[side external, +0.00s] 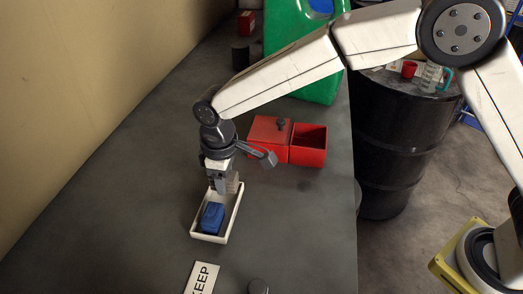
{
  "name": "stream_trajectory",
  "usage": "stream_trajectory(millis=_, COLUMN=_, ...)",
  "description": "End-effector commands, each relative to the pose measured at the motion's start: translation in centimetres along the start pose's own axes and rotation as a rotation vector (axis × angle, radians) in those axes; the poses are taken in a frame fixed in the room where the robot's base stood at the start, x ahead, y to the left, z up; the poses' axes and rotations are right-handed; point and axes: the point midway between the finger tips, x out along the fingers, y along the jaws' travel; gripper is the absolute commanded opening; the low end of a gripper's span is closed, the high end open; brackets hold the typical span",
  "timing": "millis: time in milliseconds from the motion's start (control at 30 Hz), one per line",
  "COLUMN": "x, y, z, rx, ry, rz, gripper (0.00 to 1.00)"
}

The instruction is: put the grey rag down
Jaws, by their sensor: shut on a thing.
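My gripper (222,187) points down over the far end of a shallow white tray (234,214). It is shut on a small grey thing (233,183), which looks like the grey rag and shows at the right of the fingers. The fingers hide part of it. I cannot tell whether the rag touches the tray floor or hangs just above it. A blue block-like thing (211,217) lies in the near part of the tray, close in front of my gripper.
A red box (308,157) with one lidded and one open compartment stands behind to the right. A green canister (318,85) stands farther back. A black drum (395,135) stands beyond the table's right edge.

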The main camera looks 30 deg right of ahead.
Motion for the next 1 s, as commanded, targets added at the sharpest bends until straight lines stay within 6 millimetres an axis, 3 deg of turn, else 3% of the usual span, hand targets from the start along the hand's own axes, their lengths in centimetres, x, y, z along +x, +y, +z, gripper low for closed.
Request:
stream_trajectory(millis=433, x=0.9, y=0.2, z=-0.7, rx=0.000, ry=-0.001, rz=0.000, gripper=0.00)
stream_trajectory(millis=700, x=3.7, y=0.2, z=-0.7, rx=0.000, ry=-0.002, rz=0.000, gripper=0.00)
stream_trajectory(millis=1000, x=4.0, y=0.2, z=-0.8, rx=0.000, ry=0.000, rz=0.000, gripper=0.00)
